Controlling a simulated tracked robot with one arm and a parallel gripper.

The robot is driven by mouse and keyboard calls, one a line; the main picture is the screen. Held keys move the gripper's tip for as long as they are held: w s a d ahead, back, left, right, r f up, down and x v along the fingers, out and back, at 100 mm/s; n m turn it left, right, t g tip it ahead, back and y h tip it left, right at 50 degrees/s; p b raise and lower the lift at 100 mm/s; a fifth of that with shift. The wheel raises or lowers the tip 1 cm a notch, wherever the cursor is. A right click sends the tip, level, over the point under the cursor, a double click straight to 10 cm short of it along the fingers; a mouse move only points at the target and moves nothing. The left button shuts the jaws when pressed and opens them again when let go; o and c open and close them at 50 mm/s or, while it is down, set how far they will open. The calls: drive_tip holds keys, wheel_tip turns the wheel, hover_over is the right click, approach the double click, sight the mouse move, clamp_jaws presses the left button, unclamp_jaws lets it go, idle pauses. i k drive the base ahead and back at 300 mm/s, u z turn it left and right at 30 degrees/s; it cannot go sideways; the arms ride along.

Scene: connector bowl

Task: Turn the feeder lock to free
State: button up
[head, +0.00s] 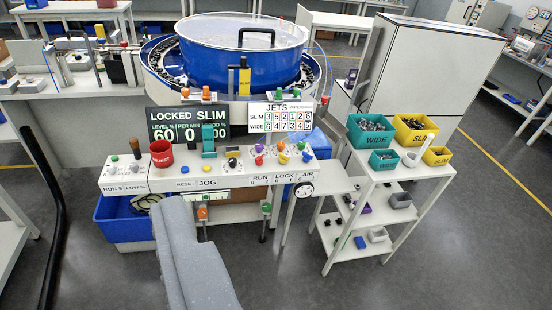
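The feeder control panel (225,179) is a long white console in front of a blue bowl feeder (245,65). Its front edge reads RUN, LOCK (284,178) and AIR, with 0 and 1 marks under RUN and LOCK. Small yellow, purple and red knobs sit above these labels; a yellow knob (283,158) is just above LOCK. Its turn position is too small to read. The dark display (187,123) reads LOCKED SLIM. A grey link of my arm rises from the bottom, in front of the panel. My gripper's fingers are not visible.
A red cup-like piece (161,153) and a teal upright piece (208,140) stand on the panel. A white shelf cart (382,188) with teal and yellow bins stands at right. A blue bin (122,222) is under the panel's left. Floor is clear at lower right.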

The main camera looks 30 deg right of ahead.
sight(284, 159)
drive_tip(key=u, duration=1.65)
drive_tip(key=k, duration=1.05)
drive_tip(key=z, duration=1.65)
drive_tip(key=i, duration=1.65)
